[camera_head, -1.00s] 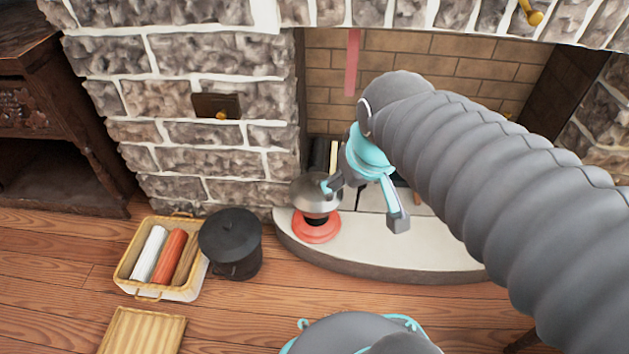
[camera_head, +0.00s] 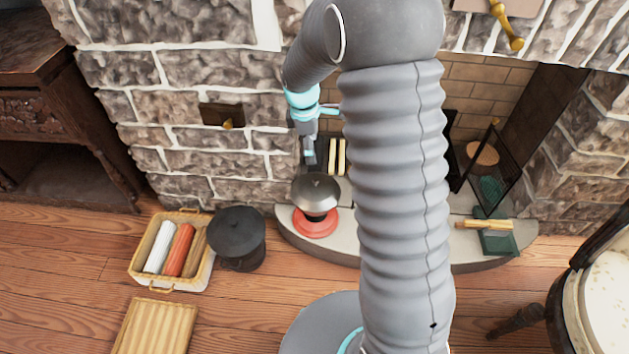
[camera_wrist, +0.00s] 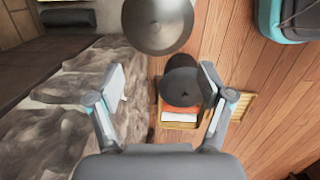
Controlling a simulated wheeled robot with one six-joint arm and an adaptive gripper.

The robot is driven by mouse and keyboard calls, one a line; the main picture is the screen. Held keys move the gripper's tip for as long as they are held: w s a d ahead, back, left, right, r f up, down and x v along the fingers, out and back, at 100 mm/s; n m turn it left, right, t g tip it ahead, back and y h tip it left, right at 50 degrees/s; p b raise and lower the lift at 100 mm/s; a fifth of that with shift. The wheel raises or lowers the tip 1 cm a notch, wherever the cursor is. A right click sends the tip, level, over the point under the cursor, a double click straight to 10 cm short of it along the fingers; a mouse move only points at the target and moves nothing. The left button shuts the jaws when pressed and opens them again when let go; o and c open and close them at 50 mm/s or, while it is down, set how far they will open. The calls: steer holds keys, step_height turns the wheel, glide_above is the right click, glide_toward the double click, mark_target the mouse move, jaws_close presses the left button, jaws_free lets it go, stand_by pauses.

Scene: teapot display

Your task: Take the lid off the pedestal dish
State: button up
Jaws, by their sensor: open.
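The pedestal dish has a grey metal dome lid (camera_head: 316,191) on top and a red round base (camera_head: 315,223) on the hearth. The lid sits on the dish; the part under it is mostly hidden. My gripper (camera_head: 309,155) points down just above and behind the lid in the head view, apart from it. In the wrist view my gripper (camera_wrist: 162,85) is open with nothing between its fingers. The lid (camera_wrist: 158,22) shows there at the top edge, beyond the fingertips and partly cut off.
A black lidded pot (camera_head: 237,237) and a basket of rolled cloths (camera_head: 139,274) stand on the floor at left. The stone wall (camera_head: 165,160) is close to my gripper. Books stand behind the dish. A fire screen (camera_head: 492,165) stands at right on the hearth (camera_head: 345,247).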

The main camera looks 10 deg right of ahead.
mark_target(315, 180)
steer(key=shift+n, duration=0.7)
steer(key=f, duration=0.5)
steer(key=w+d+f, duration=0.1)
steer(key=f, duration=1)
steer(key=shift+w+d+f, duration=0.2)
steer(key=shift+d+f, duration=0.1)
steer(key=shift+f, duration=0.05)
jaws_close()
